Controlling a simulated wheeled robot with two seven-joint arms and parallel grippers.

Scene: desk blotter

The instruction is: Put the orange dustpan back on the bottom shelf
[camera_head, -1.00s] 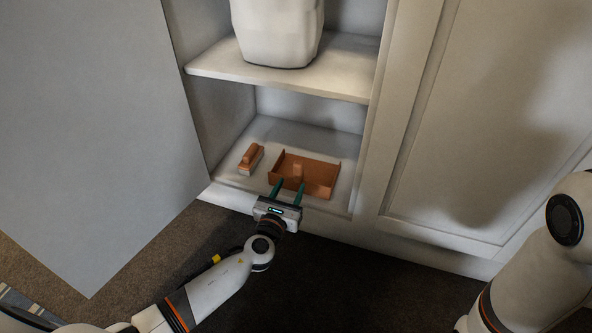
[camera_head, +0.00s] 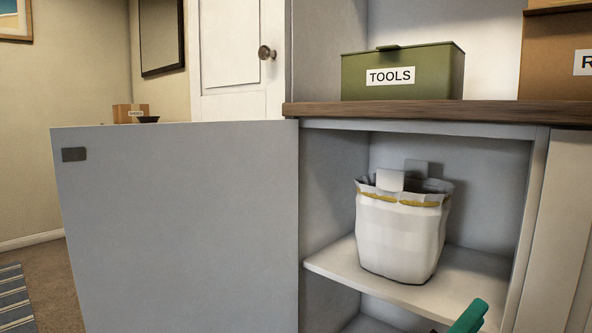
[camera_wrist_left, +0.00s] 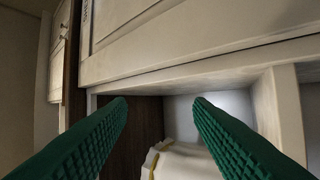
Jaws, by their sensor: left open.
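The orange dustpan is not in view in either current picture. The bottom shelf lies mostly below the head view's lower edge; only a sliver of the lower compartment (camera_head: 372,325) shows. My left gripper shows in the head view as one green finger (camera_head: 468,317) at the bottom edge, in front of the middle shelf. In the left wrist view both green fingers of my left gripper (camera_wrist_left: 160,102) are wide apart with nothing between the tips. My right gripper is not in view.
A white bin (camera_head: 398,235) stands on the middle shelf (camera_head: 335,268); its rim also shows low in the wrist view (camera_wrist_left: 182,163). The grey cabinet door (camera_head: 180,220) stands open at left. A green TOOLS box (camera_head: 405,75) sits on the wooden counter (camera_head: 400,110).

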